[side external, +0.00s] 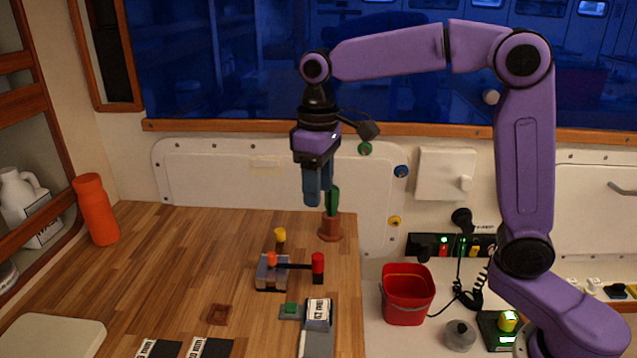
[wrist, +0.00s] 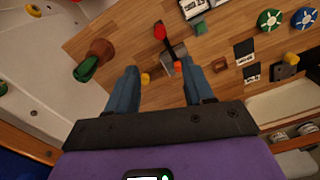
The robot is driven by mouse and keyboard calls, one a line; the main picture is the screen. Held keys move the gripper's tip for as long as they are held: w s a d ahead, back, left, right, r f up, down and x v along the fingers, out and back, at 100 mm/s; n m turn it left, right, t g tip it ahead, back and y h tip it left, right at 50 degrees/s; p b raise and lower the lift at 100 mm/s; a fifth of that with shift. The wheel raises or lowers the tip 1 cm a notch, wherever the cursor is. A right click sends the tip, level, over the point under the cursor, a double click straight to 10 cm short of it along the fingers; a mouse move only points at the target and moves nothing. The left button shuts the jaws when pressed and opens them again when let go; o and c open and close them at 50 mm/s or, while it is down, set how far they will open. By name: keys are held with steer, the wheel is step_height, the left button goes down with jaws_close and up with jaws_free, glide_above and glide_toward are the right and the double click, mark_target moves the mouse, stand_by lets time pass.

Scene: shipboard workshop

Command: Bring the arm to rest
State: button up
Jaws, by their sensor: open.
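My purple arm is raised over the wooden table (side external: 180,250). My gripper (side external: 316,203) points down, high above the back right part of the table in the side view. The gripper touches nothing.
Below stands a small grey device (side external: 271,273) with a red-ended lever (side external: 318,264). A potted cactus (side external: 331,226) is close behind the gripper. An orange bottle (side external: 96,210) stands far left. A red bucket (side external: 406,294) is right of the table. The air around the gripper is free.

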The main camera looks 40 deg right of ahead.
steer(key=shift+s, duration=0.1)
steer(key=s+d+f+n, duration=0.2)
steer(key=s+f, duration=0.1)
steer(key=s, duration=0.6)
steer(key=s+d+f+n, duration=0.2)
steer(key=s+d+f, duration=0.1)
steer(key=s, duration=0.6)
steer(key=s+d+f+n, duration=0.3)
steer(key=s+f, duration=0.1)
steer(key=s, duration=0.5)
steer(key=shift+d, duration=0.25)
steer(key=shift+r, duration=0.1)
stand_by(0.4)
